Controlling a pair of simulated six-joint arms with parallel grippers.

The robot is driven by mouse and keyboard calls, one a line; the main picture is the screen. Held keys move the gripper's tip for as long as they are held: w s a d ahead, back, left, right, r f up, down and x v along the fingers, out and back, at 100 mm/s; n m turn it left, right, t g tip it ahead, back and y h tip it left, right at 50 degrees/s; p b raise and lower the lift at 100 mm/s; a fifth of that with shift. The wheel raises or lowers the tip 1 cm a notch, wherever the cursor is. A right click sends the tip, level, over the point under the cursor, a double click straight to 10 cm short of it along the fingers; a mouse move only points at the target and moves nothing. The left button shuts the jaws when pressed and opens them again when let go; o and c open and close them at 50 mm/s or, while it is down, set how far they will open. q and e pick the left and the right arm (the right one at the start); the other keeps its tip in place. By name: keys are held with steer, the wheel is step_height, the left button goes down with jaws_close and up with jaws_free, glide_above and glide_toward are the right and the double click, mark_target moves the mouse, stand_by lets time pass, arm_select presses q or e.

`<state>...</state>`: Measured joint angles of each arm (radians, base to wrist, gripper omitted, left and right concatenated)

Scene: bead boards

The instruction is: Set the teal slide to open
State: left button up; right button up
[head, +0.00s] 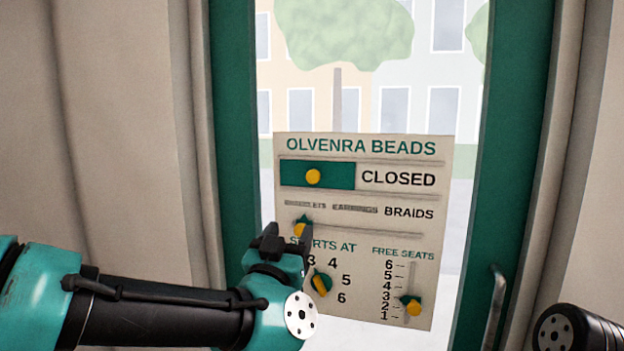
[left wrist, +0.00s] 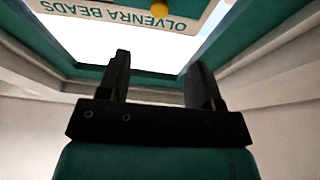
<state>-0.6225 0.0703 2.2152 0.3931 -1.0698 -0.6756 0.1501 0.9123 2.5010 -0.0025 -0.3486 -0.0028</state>
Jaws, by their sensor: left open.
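The teal slide (head: 335,175) covers the left part of the top row on the white OLVENRA BEADS board (head: 365,260). Its round yellow knob (head: 313,176) stands near the slide's middle, and the word CLOSED shows to the right. The knob also shows at the top of the left wrist view (left wrist: 160,8), with the board upside down. My left gripper (head: 290,236) is open and empty, below the slide and in front of the board's lower left. It hides part of the STARTS AT text. My right gripper is out of frame.
A slider marked BRAIDS has a yellow knob (head: 300,229) close to my left gripper. A STARTS AT dial (head: 320,284) and a FREE SEATS slider (head: 412,306) sit lower. The board is in front of window glass in a green frame (head: 520,130) with a handle (head: 493,305).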

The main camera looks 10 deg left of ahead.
mark_target(312, 177)
arm_select(q)
steer(key=shift+s+r, duration=0.25)
steer(key=shift+r, duration=0.2)
steer(key=x, duration=1.7)
steer(key=shift+w+r, duration=0.15)
steer(key=shift+r, duration=0.1)
jaws_close()
